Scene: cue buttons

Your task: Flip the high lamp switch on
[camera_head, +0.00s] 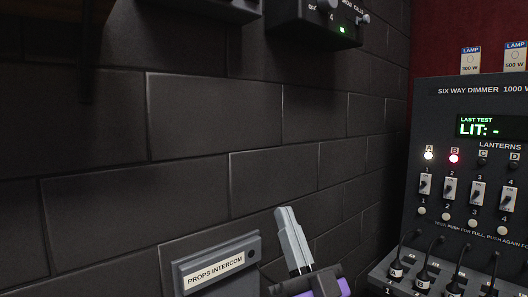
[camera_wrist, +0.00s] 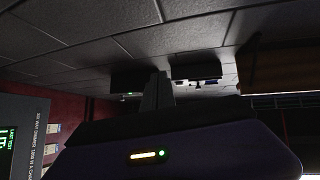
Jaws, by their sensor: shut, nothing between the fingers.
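My gripper (camera_head: 286,212) points up in front of the dark block wall, its grey fingers together and empty. Its fingers also show in the wrist view (camera_wrist: 161,80). Two dark boxes are fixed high on the wall above it. The right box (camera_head: 312,32) carries a lit green light, a knob and a small lever, with lettering partly cut off. The left box (camera_head: 215,8) shows only its lower edge. Both show in the wrist view, one with a green light (camera_wrist: 127,80), the other with pale controls (camera_wrist: 195,74). I cannot tell which is the lamp switch.
A props intercom box (camera_head: 213,268) sits low on the wall, left of my gripper. A dimmer panel (camera_head: 470,150) with switches, lit A and B lamps and plugged cables stands at right. The wall (camera_head: 215,115) between gripper and high boxes is bare.

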